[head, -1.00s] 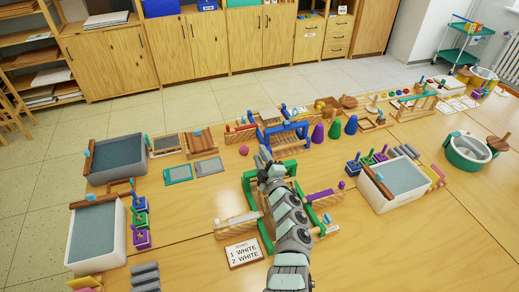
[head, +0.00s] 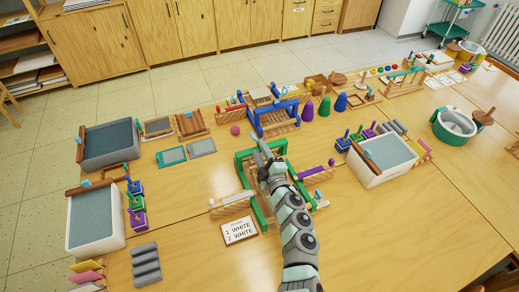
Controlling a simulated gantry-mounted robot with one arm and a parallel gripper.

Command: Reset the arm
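My arm reaches up from the bottom of the head view, and my gripper (head: 260,145) is at its far end, over the green frame (head: 243,172) on the table. The fingers are too small to tell whether they are open or shut. No held object can be made out. The arm hides part of the green frame and the wooden pieces behind it.
A blue frame (head: 254,122) stands just beyond. A sign reading "1. WHITE 2. WHITE" (head: 239,231) lies left of my arm. Grey-filled bins stand left (head: 96,226) and right (head: 384,158). Bare tabletop (head: 400,230) lies at lower right.

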